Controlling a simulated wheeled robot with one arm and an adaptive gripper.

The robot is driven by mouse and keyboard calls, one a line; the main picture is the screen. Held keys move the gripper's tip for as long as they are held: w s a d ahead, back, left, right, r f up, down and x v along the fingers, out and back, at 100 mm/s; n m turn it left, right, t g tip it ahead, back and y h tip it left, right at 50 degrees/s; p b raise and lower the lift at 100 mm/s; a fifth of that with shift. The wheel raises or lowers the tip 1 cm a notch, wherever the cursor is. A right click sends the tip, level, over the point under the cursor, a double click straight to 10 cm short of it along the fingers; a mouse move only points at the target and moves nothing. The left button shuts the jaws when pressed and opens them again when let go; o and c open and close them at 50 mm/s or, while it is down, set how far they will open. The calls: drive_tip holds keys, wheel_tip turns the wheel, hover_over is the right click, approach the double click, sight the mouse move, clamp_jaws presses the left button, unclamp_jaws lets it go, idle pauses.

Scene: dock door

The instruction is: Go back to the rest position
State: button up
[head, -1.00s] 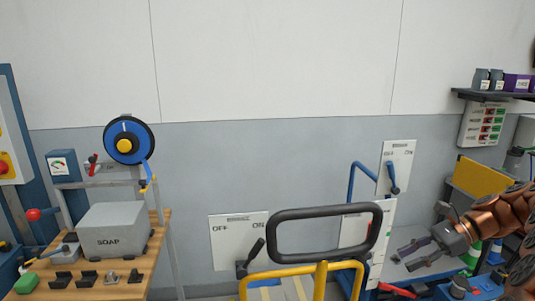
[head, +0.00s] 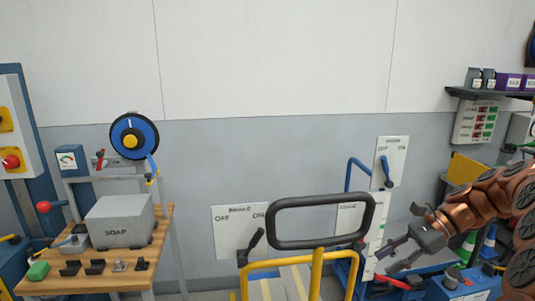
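My gripper (head: 394,256) is in the head view at the lower right, at the end of my copper-coloured arm. Its two dark fingers point left and down and are spread apart, with nothing seen between them. It is in front of the white panel and to the right of the black loop handle (head: 322,244). The fingers seem apart from the things behind them, but the depth is hard to tell.
A wooden bench (head: 148,266) with a grey SOAP box (head: 119,224) stands at the left. A yellow rail (head: 284,262) is at the bottom centre. A lever panel (head: 390,160) and a shelf (head: 485,94) are at the right. The upper wall is clear.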

drive_tip(key=s+a+n+g+h, duration=0.2)
drive_tip(key=s+a+n+h, duration=0.35)
drive_tip(key=s+a, duration=0.7)
drive_tip(key=s+f+n+h, duration=0.1)
drive_tip(key=s+f+n, duration=0.1)
drive_tip(key=s, duration=0.4)
drive_tip(key=s+d+f+n+h, duration=0.1)
drive_tip(key=s+f+n+h, duration=0.1)
drive_tip(key=s+n, duration=0.2)
drive_tip(key=s+d+f+n+t+h, duration=0.1)
drive_tip(key=s+f+n+h, duration=0.1)
drive_tip(key=s, duration=0.6)
drive_tip(key=shift+d+f+n, duration=0.25)
drive_tip(key=shift+f+n, duration=0.2)
drive_tip(key=shift+n, duration=0.6)
drive_tip(key=shift+s, duration=0.1)
